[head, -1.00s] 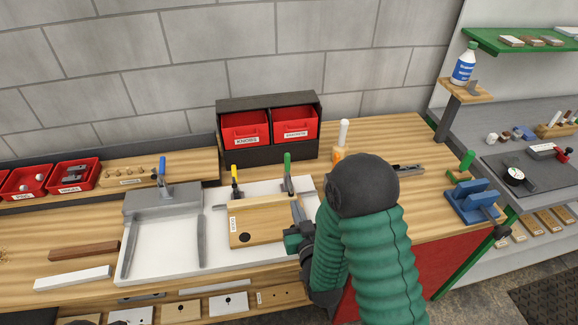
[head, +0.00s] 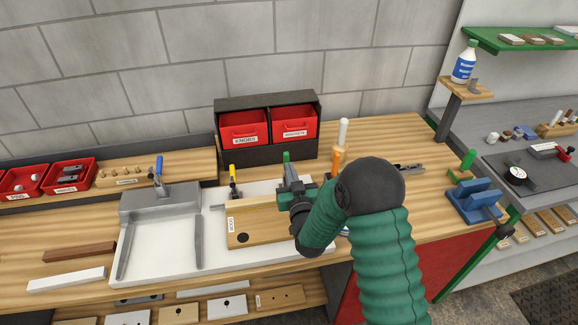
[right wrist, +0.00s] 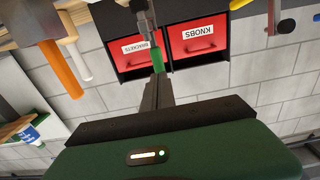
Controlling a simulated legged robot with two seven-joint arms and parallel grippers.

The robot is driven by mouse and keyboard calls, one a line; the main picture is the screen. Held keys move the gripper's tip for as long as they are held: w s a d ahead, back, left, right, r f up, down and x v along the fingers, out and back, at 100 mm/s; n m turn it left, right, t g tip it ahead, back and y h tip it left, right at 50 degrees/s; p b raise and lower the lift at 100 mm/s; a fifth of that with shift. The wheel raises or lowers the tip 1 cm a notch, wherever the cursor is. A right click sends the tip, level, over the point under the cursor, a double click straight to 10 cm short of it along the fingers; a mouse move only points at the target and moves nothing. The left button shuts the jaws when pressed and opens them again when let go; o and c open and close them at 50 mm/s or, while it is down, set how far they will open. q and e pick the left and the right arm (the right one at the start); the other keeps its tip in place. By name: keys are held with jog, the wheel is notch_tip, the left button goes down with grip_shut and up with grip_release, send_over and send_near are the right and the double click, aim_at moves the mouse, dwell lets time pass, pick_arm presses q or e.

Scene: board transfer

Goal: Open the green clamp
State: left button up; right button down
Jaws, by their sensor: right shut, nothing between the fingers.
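The green clamp (head: 286,157) stands at the back edge of the white fixture plate, right of the yellow clamp (head: 233,178); its green handle points up. My right gripper (head: 289,178) is shut and empty, in front of the handle and hiding its lower part and the clamp's base. In the right wrist view, which is upside down, the green handle (right wrist: 158,58) shows just past the tips of my shut fingers (right wrist: 157,80). I cannot tell whether they touch. A wooden board (head: 260,233) lies on the plate below my gripper. My left gripper is not in view.
A black rack (head: 266,101) with two red bins stands behind the clamp. A blue-handled clamp (head: 159,172) is on the grey fixture at left.

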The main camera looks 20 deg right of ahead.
jog(key=shift+w+d, duration=0.1)
jog(key=shift+w, duration=0.45)
jog(key=shift+r, duration=0.1)
